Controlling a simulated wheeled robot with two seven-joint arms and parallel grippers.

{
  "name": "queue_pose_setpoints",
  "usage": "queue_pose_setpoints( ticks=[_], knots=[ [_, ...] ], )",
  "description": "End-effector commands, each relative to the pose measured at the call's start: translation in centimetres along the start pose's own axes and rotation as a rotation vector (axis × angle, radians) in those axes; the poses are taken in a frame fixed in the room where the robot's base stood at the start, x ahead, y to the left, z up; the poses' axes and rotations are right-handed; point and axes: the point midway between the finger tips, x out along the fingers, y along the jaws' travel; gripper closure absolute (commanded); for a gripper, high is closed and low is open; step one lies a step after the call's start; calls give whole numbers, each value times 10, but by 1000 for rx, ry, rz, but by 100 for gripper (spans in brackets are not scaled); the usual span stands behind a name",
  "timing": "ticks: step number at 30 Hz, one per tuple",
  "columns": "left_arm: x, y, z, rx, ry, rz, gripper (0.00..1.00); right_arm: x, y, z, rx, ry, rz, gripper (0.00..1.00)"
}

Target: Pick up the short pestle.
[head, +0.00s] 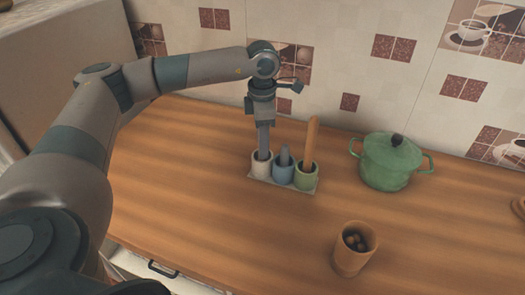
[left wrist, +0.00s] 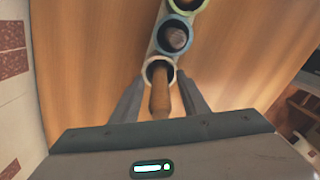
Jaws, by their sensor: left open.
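A rack (head: 283,184) on the counter holds three cups in a row. The white cup (head: 259,168) holds a brown pestle (left wrist: 160,98), which my gripper hides in the head view. The blue cup (head: 283,175) holds a grey pestle (head: 284,156) that stands only a little above its rim. The green cup (head: 305,181) holds a tall wooden pestle (head: 312,139). My left gripper (head: 263,153) points down over the white cup, open. In the left wrist view its fingers stand either side of the brown pestle. My right gripper is out of view.
A green lidded pot (head: 390,165) stands right of the rack. A wooden cup (head: 352,252) with small brown things in it stands nearer the front. The tiled wall is close behind the rack. The counter (head: 210,210) in front is clear.

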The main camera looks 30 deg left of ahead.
Motion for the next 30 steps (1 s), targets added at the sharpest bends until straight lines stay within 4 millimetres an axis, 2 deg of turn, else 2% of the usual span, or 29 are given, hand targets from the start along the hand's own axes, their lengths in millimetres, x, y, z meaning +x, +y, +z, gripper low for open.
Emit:
queue_pose_setpoints(
  ticks=[4, 9, 22, 30],
  knots=[
    [0, 0, 0, 0, 0, 0, 61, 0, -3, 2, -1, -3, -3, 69],
    [0, 0, 0, 0, 0, 0, 100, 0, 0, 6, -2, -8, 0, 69],
    [-5, 0, 0, 0, -1, 1, 100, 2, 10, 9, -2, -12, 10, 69],
    [-35, 1, 1, 0, -2, 3, 100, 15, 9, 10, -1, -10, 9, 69]
  ],
)
